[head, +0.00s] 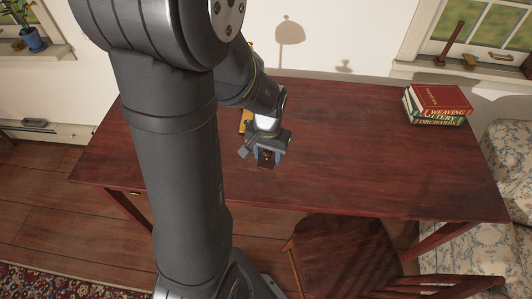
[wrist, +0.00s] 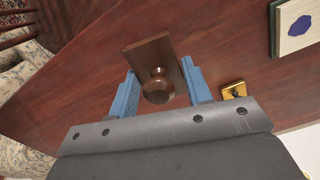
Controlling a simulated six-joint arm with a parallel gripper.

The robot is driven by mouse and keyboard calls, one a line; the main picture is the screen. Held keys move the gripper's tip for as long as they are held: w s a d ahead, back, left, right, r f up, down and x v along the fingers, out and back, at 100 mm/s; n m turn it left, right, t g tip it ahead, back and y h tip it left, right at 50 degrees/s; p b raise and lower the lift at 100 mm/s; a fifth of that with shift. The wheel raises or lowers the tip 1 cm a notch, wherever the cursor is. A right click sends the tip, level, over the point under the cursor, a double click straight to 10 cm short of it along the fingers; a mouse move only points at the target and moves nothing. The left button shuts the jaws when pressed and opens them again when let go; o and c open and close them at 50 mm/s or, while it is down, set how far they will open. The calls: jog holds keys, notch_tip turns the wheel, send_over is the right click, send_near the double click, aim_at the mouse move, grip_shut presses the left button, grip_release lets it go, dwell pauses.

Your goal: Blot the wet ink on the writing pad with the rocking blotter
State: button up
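The rocking blotter is a dark brown wooden block with a round turned knob (wrist: 158,88) on its upper side. In the head view, the blotter (head: 266,162) shows as a small dark shape at my fingertips. My gripper (wrist: 158,72) has its blue fingers along the two long sides of the block, with the knob between them. The fingers look shut on the block; the knob itself is not pinched. Whether the block touches the desk is unclear. The writing pad (wrist: 294,40), pale with a dark green border and a blue ink blot (wrist: 301,25), lies at the upper right, apart from the blotter.
A small gold item with a dark top (wrist: 234,91) lies right of my gripper. Stacked books (head: 437,103) stand at the desk's back right. A wooden chair (head: 345,255) stands at the front edge. The red-brown desk (head: 370,150) is clear between gripper and books.

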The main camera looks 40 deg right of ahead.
jog(key=c, duration=0.3)
jog(key=shift+w, duration=0.2)
jog(key=shift+c, duration=0.2)
jog(key=w+a+f+n, duration=0.1)
jog(key=w+a+n, duration=0.2)
jog(key=w, duration=0.4)
jog(key=w+a+n, duration=0.3)
jog(key=w, duration=0.5)
jog(key=w+a+f+n, duration=0.1)
jog(key=w+a+n, duration=0.2)
jog(key=w, duration=0.5)
jog(key=shift+a+f, duration=0.2)
jog(key=shift+f, duration=2.8)
